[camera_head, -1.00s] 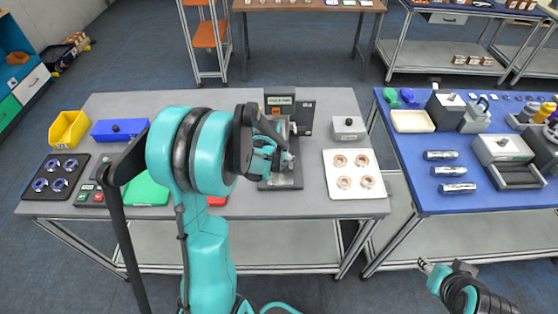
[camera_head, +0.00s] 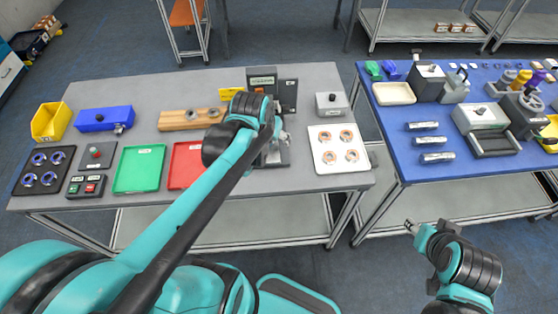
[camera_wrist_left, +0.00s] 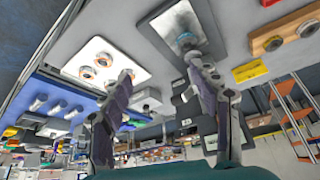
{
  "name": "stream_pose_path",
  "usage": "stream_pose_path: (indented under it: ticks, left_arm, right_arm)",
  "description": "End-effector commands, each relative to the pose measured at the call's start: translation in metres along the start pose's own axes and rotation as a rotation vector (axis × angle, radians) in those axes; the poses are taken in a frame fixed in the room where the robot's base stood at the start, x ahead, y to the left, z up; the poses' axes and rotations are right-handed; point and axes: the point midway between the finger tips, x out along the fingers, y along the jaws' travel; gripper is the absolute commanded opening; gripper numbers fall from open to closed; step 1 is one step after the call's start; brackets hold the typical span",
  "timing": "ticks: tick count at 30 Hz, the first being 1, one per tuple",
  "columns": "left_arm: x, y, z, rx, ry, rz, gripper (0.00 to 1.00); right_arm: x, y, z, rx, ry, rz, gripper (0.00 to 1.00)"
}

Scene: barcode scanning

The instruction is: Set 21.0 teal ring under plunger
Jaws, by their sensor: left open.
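The press (camera_head: 287,92) with its display stands at the back of the grey table, and its plunger is mostly hidden by my left arm in the head view. In the left wrist view the press base (camera_wrist_left: 160,22) is a dark-edged plate with a shiny middle. A small bluish ring-like part (camera_wrist_left: 185,41) sits on it; I cannot read its size or be sure of its color. My left gripper (camera_wrist_left: 160,67) is open, with one fingertip close to that part; contact cannot be told. My right gripper (camera_head: 412,228) hangs low in front of the blue table, its jaws too small to judge.
A black tray (camera_head: 44,161) holds several blue rings at the left. A white plate (camera_head: 319,161) holds several copper rings right of the press. Green (camera_head: 138,170) and red (camera_head: 184,165) trays and a wooden block (camera_head: 172,121) lie between. The blue table (camera_head: 400,165) stands right.

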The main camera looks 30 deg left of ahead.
Motion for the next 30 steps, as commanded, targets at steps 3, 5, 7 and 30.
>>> stream_pose_path:
  ticks: [3, 5, 7, 30]
  left_arm:
    - [-0.031, 0.031, 0.031, 0.047, 0.05, 0.026, 0.62]
    - [-0.042, 0.042, 0.045, 0.066, 0.074, 0.038, 0.62]
    - [-0.05, 0.052, 0.059, 0.083, 0.098, 0.05, 0.62]
    - [-0.038, 0.069, 0.1, 0.114, 0.145, 0.077, 0.62]
  right_arm:
    - [0.0, 0.0, 0.0, 0.0, 0.0, 0.0, 0.4]
    - [0.0, 0.0, 0.0, 0.0, 0.0, 0.0, 0.4]
    - [0.0, 0.0, 0.0, 0.0, 0.0, 0.0, 0.4]
    - [0.022, 0.0, 0.016, 0.0, 0.0, 0.0, 0.4]
